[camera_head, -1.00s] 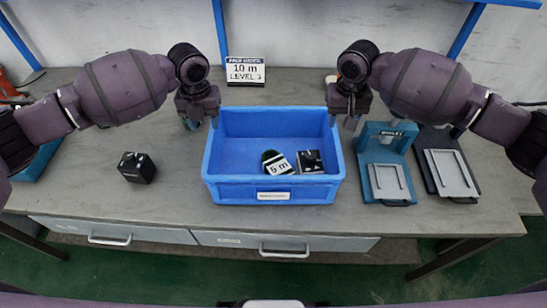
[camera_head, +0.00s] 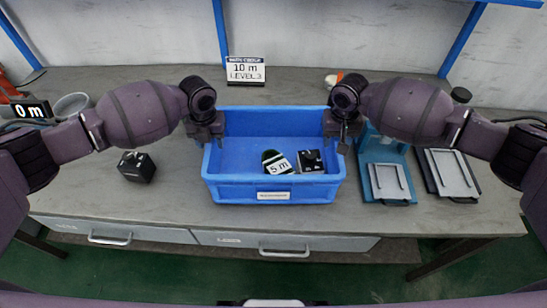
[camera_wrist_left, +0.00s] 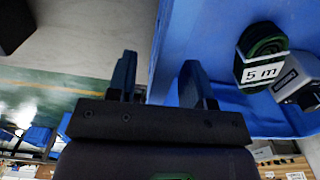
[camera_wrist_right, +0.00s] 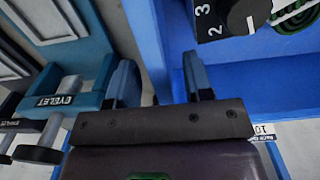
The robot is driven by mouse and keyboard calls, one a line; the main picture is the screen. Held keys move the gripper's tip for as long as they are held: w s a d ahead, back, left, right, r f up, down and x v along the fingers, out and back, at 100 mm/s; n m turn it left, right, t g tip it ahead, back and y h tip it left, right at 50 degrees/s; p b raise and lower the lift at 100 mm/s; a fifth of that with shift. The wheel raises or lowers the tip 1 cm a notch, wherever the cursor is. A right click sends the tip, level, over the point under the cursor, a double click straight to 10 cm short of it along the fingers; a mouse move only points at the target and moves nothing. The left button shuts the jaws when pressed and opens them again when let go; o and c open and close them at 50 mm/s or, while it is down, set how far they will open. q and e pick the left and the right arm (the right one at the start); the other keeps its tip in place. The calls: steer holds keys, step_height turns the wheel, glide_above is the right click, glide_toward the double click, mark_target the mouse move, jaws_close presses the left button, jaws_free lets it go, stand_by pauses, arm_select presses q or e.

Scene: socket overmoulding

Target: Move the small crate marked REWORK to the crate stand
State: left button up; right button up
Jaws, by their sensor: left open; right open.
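A blue open crate (camera_head: 272,182) sits on the bench; the print on its white front label (camera_head: 273,196) is too small to read. Inside lie a dark green coil tagged 5 m (camera_head: 276,162) and a black block with a dial (camera_head: 310,160). My left gripper (camera_head: 211,140) is open at the crate's left wall; the left wrist view shows the wall (camera_wrist_left: 160,50) between its fingers. My right gripper (camera_head: 341,137) is open at the right wall; the right wrist view shows that wall (camera_wrist_right: 150,45) between its fingers. Whether any finger touches is unclear. I cannot identify the crate stand.
A black block (camera_head: 137,167) stands left of the crate. A teal fixture (camera_head: 388,170) and a dark one (camera_head: 450,172) stand close on the right. A grey cup (camera_head: 72,104) and a 0 m display (camera_head: 27,109) are at far left.

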arm_select(q)
steer(key=shift+f, duration=1.3)
arm_select(e)
steer(key=shift+f, duration=1.35)
arm_select(q)
steer(key=shift+c, duration=0.5)
arm_select(e)
steer(key=shift+c, duration=0.5)
arm_select(q)
jaws_close()
arm_select(e)
jaws_close()
